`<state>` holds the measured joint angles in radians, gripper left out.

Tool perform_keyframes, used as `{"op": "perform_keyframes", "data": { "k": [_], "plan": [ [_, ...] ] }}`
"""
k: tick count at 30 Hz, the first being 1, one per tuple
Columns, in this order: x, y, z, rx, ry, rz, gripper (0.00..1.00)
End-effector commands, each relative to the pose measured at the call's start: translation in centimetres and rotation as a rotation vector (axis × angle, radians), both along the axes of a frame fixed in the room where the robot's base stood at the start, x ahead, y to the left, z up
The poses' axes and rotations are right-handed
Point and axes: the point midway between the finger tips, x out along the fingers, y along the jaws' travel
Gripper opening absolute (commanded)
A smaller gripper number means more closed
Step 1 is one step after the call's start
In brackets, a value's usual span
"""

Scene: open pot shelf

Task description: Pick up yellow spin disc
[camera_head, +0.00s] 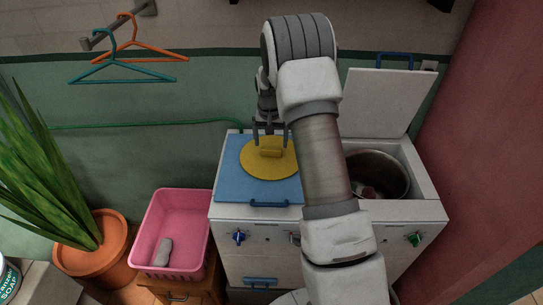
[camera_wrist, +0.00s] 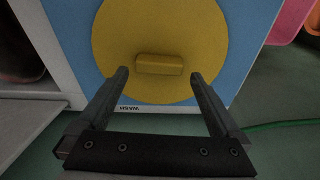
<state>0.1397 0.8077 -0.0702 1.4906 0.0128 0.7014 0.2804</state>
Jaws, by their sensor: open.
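The yellow spin disc (camera_head: 261,166) lies flat on the blue lid (camera_head: 285,191) of the washing machine's left side. It has a raised yellow bar handle in its middle. In the wrist view the disc (camera_wrist: 160,92) and its handle (camera_wrist: 159,65) show ahead of my fingers. My gripper (camera_head: 270,139) hangs above the far part of the disc, near the handle. In the wrist view my gripper (camera_wrist: 159,76) is open and empty, with its fingertips spread wider than the handle and just short of it. The exact height above the disc cannot be told.
The right side of the machine has its white lid (camera_head: 377,102) raised and an open metal tub (camera_head: 382,176) with something in it. A pink basket (camera_head: 165,236) with a grey object stands at left, near a potted plant (camera_head: 90,245). Hangers (camera_head: 122,72) hang on the wall.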

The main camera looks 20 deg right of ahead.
Motion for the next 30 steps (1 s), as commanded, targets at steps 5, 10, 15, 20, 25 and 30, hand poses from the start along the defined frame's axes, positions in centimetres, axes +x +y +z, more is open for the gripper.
{"op": "perform_keyframes", "data": {
  "k": [5,10,15,20,25,30],
  "plan": [
    [0.4,-0.3,-2.6,0.0,0.001,0.0,1.0],
    [0.6,-0.4,-3.2,0.0,-0.001,0.0,1.0],
    [0.5,-0.4,-3.2,0.0,-0.001,0.0,0.96],
    [0.5,-0.4,-3.1,0.0,-0.001,0.0,0.68],
    [0.5,-0.4,-3.1,0.0,-0.001,0.0,0.37],
    [0.6,-0.4,-3.1,0.0,-0.001,0.0,0.29]
  ]
}}
